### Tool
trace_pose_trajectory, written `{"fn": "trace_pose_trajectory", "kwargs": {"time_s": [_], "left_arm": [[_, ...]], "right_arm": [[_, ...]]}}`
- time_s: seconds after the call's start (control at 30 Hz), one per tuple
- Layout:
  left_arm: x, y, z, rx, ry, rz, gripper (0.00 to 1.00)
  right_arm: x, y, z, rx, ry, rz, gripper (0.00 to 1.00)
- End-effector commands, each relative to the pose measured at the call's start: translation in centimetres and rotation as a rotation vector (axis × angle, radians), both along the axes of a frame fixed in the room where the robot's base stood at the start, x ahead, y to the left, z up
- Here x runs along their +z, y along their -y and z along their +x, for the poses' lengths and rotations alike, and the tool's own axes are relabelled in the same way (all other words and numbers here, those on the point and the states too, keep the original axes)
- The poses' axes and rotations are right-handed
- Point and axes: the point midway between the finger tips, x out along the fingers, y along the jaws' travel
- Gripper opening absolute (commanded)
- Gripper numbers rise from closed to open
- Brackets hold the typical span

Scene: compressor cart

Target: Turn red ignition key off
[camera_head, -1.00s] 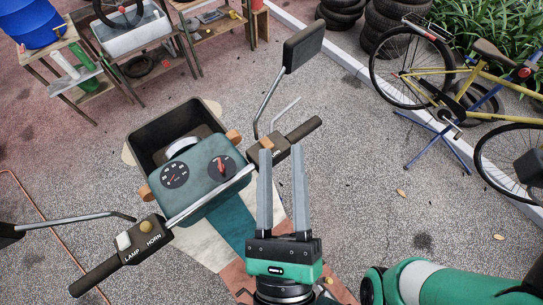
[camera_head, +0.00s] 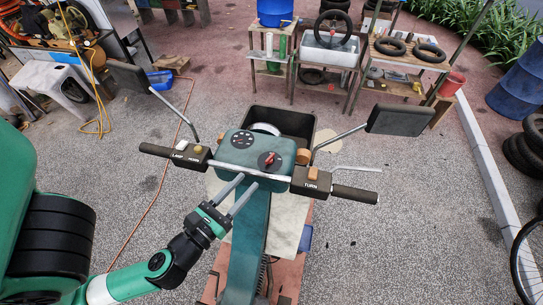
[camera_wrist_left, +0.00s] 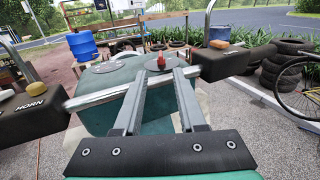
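The red ignition key (camera_head: 268,158) sits on a round dial on the teal dashboard of the cart's handlebar console (camera_head: 240,153). A round gauge (camera_head: 243,139) is to its left. My left gripper (camera_head: 250,180) points at the console from the near side. Its two fingers are apart and nothing is between them; the tips are near the chrome handlebar, short of the key. In the left wrist view the key (camera_wrist_left: 161,62) stands just beyond the gap between the fingertips (camera_wrist_left: 161,72). My right gripper is not in view.
Handlebar grips (camera_head: 355,195) and mirrors (camera_head: 400,120) stick out on both sides. The chrome handlebar (camera_wrist_left: 105,98) crosses between my fingers and the dashboard. A workbench with tyres (camera_head: 405,50) stands behind. Open paving lies to the right.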

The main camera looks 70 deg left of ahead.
Motion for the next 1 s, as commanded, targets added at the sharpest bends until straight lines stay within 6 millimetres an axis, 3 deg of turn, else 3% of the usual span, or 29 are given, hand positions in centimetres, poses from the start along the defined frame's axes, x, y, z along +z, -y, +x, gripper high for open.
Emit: {"fn": "trace_pose_trajectory", "kwargs": {"time_s": [0.2, 0.3, 0.53, 0.93, 1.0], "left_arm": [[0.6, -1.8, 2.0, 0.012, 0.015, 0.001, 0.4], [1.3, -3.2, 4.3, 0.01, 0.011, 0.003, 0.4], [0.6, -5.5, 8.1, 0.002, 0.01, 0.003, 0.4], [0.2, -6.1, 9.1, -0.001, 0.008, 0.002, 0.4], [0.2, -6.1, 9.1, -0.001, 0.008, 0.002, 0.29]], "right_arm": [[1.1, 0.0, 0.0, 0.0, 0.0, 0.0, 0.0], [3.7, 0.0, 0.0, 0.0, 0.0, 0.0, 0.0], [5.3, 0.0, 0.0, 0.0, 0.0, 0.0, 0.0], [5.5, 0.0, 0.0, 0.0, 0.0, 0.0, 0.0], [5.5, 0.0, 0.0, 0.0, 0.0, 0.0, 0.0]]}}
